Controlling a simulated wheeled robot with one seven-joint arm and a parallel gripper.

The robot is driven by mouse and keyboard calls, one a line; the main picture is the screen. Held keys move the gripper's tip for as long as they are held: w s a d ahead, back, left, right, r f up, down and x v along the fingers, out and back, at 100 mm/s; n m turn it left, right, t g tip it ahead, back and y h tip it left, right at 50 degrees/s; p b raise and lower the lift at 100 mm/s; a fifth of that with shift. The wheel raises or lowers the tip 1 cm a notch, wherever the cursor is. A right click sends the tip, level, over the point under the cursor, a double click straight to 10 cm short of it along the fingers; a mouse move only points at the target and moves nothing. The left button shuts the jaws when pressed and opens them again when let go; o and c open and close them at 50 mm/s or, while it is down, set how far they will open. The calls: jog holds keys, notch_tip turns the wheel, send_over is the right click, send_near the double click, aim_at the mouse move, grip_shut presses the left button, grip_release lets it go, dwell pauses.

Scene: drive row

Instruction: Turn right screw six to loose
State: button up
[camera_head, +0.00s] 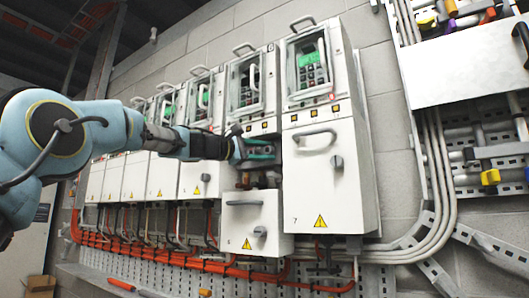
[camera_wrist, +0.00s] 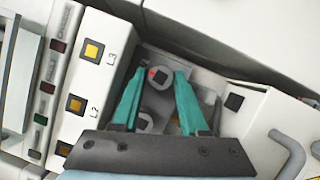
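Drive six (camera_head: 250,90) stands second from right in the row, with an open bay below its control panel. My gripper (camera_head: 262,152) reaches into this bay from the left. In the wrist view, two round grey screw heads with dark square centres show inside the bay. The upper screw (camera_wrist: 158,77), on the L3 side, has a small red mark and lies between my gripper's teal fingertips (camera_wrist: 161,72). The fingers are apart, one on each side of it; I cannot tell whether they touch it. The second screw (camera_wrist: 143,122) lies lower, partly hidden by a finger and my gripper's body.
The lower cover (camera_head: 255,222) of drive six, with a handle and knob, sits below the bay. Closed drive seven (camera_head: 325,175) stands close on the right. Orange cables (camera_head: 180,256) run under the row. A tool board (camera_head: 485,150) hangs at far right.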

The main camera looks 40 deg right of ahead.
jog(key=o, duration=0.4)
jog(key=shift+c, duration=0.2)
jog(key=w+a+f+b, duration=0.1)
jog(key=a+b, duration=0.3)
jog(key=a, duration=0.6)
jog(key=shift+w+a+f, duration=0.15)
jog(key=shift+a, duration=0.2)
jog(key=shift+f, duration=0.1)
